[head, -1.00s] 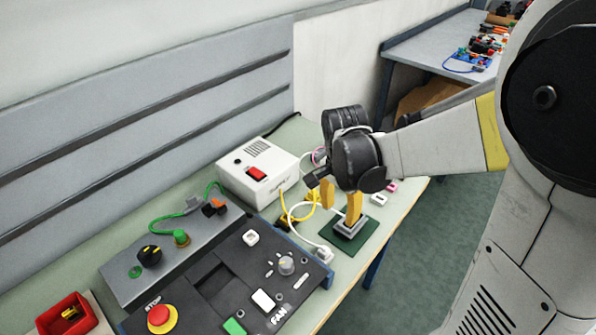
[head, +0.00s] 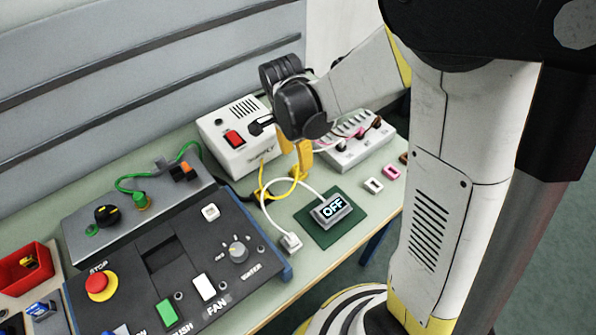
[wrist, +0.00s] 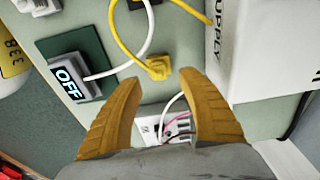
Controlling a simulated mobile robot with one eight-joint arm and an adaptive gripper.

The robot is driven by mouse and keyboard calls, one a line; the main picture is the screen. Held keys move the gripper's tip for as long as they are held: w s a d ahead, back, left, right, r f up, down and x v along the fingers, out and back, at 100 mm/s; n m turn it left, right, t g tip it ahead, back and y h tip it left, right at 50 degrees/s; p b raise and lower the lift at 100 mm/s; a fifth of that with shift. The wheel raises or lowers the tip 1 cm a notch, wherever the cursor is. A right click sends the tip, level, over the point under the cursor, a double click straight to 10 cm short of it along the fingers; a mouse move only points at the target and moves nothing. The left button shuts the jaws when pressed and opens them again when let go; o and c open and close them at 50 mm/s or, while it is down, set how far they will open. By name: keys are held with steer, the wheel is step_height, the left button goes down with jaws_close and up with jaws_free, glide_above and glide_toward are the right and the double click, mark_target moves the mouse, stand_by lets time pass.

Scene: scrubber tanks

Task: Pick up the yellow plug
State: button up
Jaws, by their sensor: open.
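The yellow plug (wrist: 157,67) lies on the pale green table in the wrist view, on the end of a looping yellow cable (wrist: 122,45). My gripper (wrist: 159,80) is open, with its two orange-yellow fingers spread to either side below the plug. The plug shows just beyond the gap between the fingertips, and nothing is held. In the head view my gripper (head: 293,163) points down in front of the white supply box (head: 236,138). There the plug is hard to tell from the fingers.
The supply box stands close beside the right finger in the wrist view. The OFF display (head: 333,208) sits on a dark green mat (head: 323,239), with a white cable to a white plug (head: 290,243). A black control panel (head: 180,255) lies left. A white socket strip (head: 352,150) is behind.

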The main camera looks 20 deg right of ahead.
mark_target(298, 167)
steer(key=f+b, duration=0.1)
steer(key=f, duration=0.2)
steer(key=f+b, duration=0.1)
steer(key=f, duration=0.1)
steer(key=shift+d+f+b, duration=0.1)
steer(key=shift+d+b, duration=0.2)
steer(key=shift+b, duration=0.05)
jaws_close()
